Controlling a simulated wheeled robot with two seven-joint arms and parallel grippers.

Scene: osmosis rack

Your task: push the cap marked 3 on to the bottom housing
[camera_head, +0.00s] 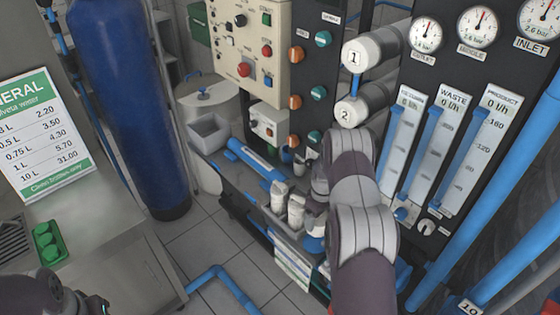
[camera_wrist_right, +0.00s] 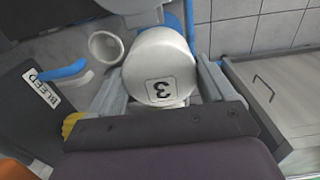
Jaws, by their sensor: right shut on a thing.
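The white round cap marked 3 (camera_wrist_right: 160,52) is between the two grey fingers of my right gripper (camera_wrist_right: 164,72) in the right wrist view. Its number faces the camera and appears upside down. The far side of the cap is hidden, so I cannot tell whether it touches the bottom housing. In the head view, my right arm covers the area below the white caps marked 1 (camera_head: 356,56) and 2 (camera_head: 347,115), and the cap marked 3 cannot be made out. My left gripper is not clearly in view; only a dark part of my left arm shows at bottom left.
Flow meters (camera_head: 398,140) and gauges (camera_head: 480,27) stand right of my right arm. A control box (camera_head: 250,45) is at the back. A blue tank (camera_head: 125,110) and a counter (camera_head: 110,245) are at left. The wrist view shows a BLEED label (camera_wrist_right: 42,88) and a small white cup (camera_wrist_right: 107,45).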

